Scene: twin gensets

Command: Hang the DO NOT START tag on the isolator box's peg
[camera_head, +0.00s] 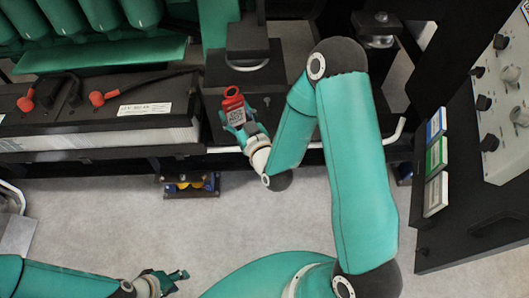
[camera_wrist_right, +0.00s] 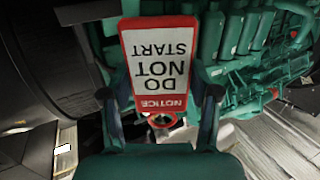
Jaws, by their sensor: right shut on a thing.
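The DO NOT START tag (camera_head: 234,105) is red with a white label panel. It is at my right gripper (camera_head: 236,122), near the black-framed machine in the upper middle of the head view. In the right wrist view the tag (camera_wrist_right: 160,62) fills the upper middle, its lettering upside down, between the fingers of my right gripper (camera_wrist_right: 160,100). The gripper is shut on it. My left gripper (camera_head: 176,280) is low at the left, over the grey floor, with its fingers apart and empty.
A battery (camera_head: 100,110) with red terminal caps lies left of the tag. Green engine parts (camera_head: 90,20) stand behind it. A panel with knobs (camera_head: 500,95) is at the right, beside blue, green and white labels (camera_head: 436,155). The grey floor (camera_head: 110,215) is mostly clear.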

